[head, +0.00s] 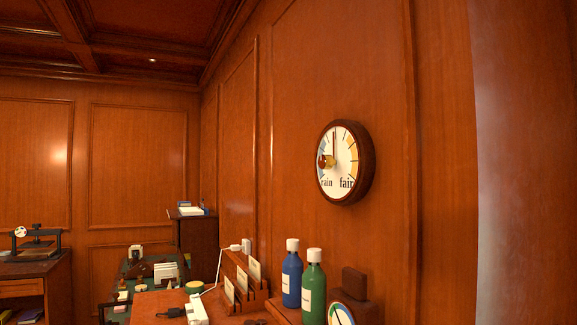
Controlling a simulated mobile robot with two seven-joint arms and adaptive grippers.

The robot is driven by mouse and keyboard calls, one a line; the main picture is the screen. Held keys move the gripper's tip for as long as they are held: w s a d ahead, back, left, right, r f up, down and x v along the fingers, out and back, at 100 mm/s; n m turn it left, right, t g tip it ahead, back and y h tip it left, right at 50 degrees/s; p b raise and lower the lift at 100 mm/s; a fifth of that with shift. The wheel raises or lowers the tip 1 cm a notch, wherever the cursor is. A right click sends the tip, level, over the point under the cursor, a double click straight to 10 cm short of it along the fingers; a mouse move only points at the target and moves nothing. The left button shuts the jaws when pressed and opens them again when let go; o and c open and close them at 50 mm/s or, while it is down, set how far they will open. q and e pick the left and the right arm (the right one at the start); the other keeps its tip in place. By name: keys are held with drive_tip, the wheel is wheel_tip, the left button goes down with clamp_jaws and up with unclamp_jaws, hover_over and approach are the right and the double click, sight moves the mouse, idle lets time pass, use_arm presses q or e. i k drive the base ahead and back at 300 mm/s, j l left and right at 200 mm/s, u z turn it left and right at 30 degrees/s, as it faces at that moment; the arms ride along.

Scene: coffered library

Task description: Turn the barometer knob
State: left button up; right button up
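The barometer (352,177) hangs on the wood-panelled wall, right of the middle of the head view. It has a dark round wooden rim and a white face with coloured bands at the edge. The words "rain" and "fair" stand at the lower left and lower right of the face. A dark needle points nearly straight up. A small brass-coloured knob (326,161) stands out from the face and appears left of its middle. Nothing touches the knob or the barometer. Neither of my grippers is in view.
Below the barometer stand a blue bottle (291,276), a green bottle (313,290) and a gauge (343,313). A wooden letter rack (246,295) and a white power strip (197,310) lie left of them. The wall around the barometer is clear.

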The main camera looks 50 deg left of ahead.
sight(326, 161)
drive_tip(key=u, duration=1.3)
